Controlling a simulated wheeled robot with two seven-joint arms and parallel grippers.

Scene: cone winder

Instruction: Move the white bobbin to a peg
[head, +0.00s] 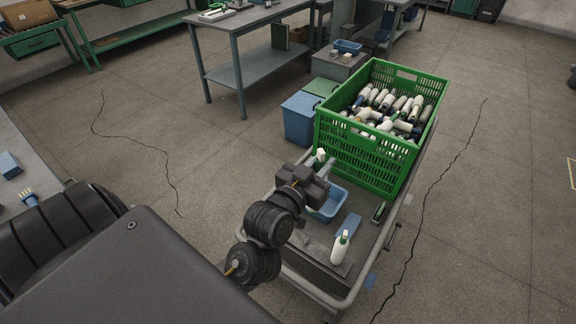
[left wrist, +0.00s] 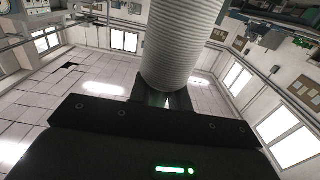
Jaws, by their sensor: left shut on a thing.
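My left gripper (head: 322,167) is shut on a white bobbin (head: 320,155) and holds it above the cart, in front of the green crate. In the left wrist view the bobbin (left wrist: 175,45) is large, ribbed and white, rising from between the dark fingers (left wrist: 163,100). Its upper end is cut off by the frame edge there. No peg can be made out clearly. My right gripper is not in view.
A green crate (head: 367,160) full of mixed bobbins stands on the cart (head: 357,287). A blue tray (head: 329,205) and a blue-grey block (head: 349,226) lie near my arm. Blue bins (head: 298,120) and a workbench (head: 240,42) stand behind. Floor to the right is clear.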

